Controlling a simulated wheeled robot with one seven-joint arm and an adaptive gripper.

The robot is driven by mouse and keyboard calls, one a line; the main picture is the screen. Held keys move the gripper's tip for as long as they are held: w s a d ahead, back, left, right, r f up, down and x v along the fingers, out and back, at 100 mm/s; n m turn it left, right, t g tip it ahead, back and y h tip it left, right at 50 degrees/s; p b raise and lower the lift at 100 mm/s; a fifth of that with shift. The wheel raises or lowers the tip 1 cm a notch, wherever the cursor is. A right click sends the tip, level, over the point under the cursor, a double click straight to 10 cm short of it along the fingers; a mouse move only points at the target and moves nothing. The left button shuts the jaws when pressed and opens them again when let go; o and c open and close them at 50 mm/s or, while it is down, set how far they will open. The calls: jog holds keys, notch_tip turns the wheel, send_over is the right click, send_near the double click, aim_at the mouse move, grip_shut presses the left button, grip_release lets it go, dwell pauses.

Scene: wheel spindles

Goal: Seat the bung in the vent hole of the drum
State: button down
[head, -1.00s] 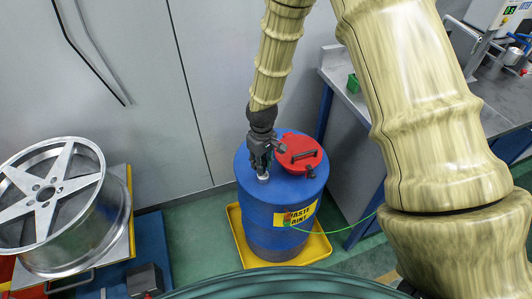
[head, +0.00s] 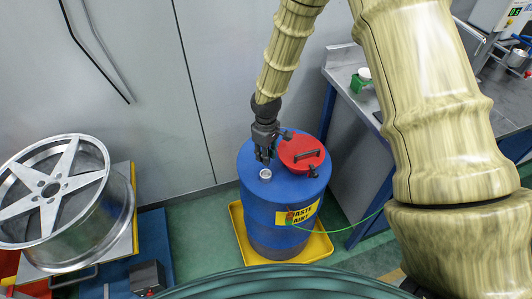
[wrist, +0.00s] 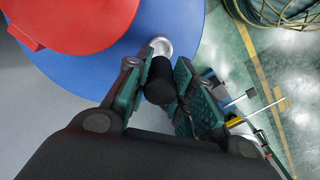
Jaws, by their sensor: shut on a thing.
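My gripper (head: 265,158) is above the drum top, a little behind the vent hole in the head view. In the wrist view, my gripper (wrist: 165,90) is shut on the black cylindrical bung (wrist: 160,78). The bung's far end lies close to the rim in that picture; whether they touch I cannot tell. The hole's inside is hidden there.
A red lid with a handle (head: 301,153) covers part of the drum top beside my gripper. The drum stands in a yellow tray (head: 240,248). A workbench (head: 345,100) is to the right, with a green box (head: 358,84). A wheel (head: 55,195) is at left.

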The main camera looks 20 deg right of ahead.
jog(key=shift+f+b, duration=1.15)
jog(key=shift+f, duration=1.55)
jog(key=shift+p, duration=0.5)
jog(key=shift+f+b, duration=0.75)
jog(key=shift+f, duration=0.85)
jog(key=shift+r, duration=0.3)
dwell(0.3)
jog(key=shift+r+p, duration=0.95)
jog(key=shift+r, duration=0.05)
dwell(1.6)
